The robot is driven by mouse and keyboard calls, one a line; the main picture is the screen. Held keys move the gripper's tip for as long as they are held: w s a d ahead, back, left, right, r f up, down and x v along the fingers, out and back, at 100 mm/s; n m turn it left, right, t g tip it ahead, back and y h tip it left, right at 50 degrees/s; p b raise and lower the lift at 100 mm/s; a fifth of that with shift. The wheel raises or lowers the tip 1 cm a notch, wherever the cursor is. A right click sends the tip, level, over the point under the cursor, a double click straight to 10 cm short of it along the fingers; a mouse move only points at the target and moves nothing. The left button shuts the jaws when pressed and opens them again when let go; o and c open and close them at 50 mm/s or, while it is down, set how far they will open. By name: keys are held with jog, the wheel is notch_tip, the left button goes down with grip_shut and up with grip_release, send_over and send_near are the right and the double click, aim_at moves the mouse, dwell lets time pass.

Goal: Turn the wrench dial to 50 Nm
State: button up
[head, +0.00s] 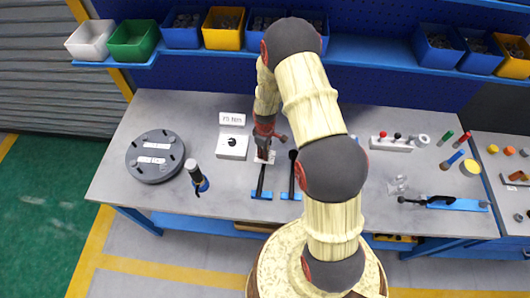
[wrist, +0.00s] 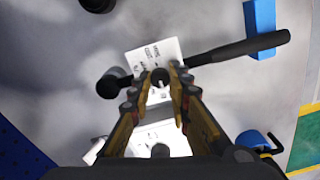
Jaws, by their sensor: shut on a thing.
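The wrench (wrist: 245,48) lies on the bench with its dark handle pointing right in the wrist view; in the head view the handle (head: 261,180) points toward my base. A white plate (wrist: 142,54) with small printed marks lies around its dial. The marks are too small to read, so the setting cannot be told. My gripper (wrist: 160,88) is over the plate, its fingers closed on the small dark dial knob (wrist: 160,76). In the head view my gripper (head: 265,150) partly hides the plate (head: 264,157).
A white box with a black knob (head: 232,146) and a small sign (head: 232,118) stand left of my gripper. A second dark tool (head: 293,175) lies close on the right. A grey disc (head: 155,156) and an upright tool (head: 196,175) are farther left.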

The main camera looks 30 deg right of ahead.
grip_shut()
jog(key=shift+m, duration=0.3)
jog(key=m+b, duration=0.3)
jog(key=m, duration=0.2)
jog(key=shift+f, duration=0.1)
jog(key=m+b, duration=0.1)
jog(key=m, duration=0.5)
jog(key=shift+b, duration=0.35)
jog(key=o, duration=0.8)
grip_release()
jog(key=shift+r, duration=0.2)
